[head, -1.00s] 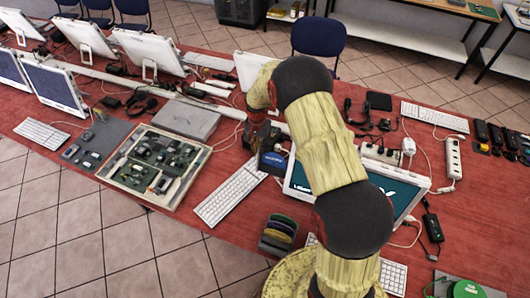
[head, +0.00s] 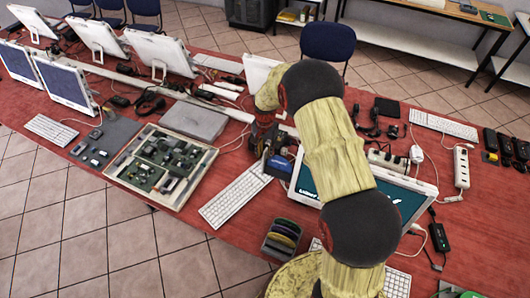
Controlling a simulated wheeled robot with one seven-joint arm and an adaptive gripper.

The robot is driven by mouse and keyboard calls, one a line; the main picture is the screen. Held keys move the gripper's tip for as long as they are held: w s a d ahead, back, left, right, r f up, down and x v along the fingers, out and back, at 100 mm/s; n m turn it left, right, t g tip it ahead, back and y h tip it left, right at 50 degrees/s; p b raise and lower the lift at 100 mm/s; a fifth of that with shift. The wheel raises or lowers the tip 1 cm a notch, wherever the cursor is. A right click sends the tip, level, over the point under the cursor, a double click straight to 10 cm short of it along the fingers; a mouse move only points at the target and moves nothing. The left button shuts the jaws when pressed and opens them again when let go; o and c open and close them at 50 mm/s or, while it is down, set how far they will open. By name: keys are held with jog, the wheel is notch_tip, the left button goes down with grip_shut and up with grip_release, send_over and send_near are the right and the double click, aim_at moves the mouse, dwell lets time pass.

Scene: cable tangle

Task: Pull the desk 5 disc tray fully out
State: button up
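I cannot make out the desk 5 disc tray. No label or open tray can be read in the head view. My arm reaches over the red table to a white-framed monitor (head: 434,189) with a dark teal screen, which my arm partly covers. My gripper (head: 262,150) points down at the left of this monitor, close to a small dark box with a blue face (head: 279,167). I cannot tell whether it touches the box. The fingers are dark and too small to show whether they are open or shut.
A white keyboard (head: 235,196) lies left of the gripper and a rack of coloured discs (head: 282,238) stands in front. A framed board of electronics (head: 160,165) lies further left. Cables, a power strip (head: 461,167) and adapters crowd the right side.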

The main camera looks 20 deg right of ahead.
notch_tip(320, 180, up, 11)
dwell(0.4)
jog(key=shift+r, duration=0.1)
jog(key=shift+s, duration=0.1)
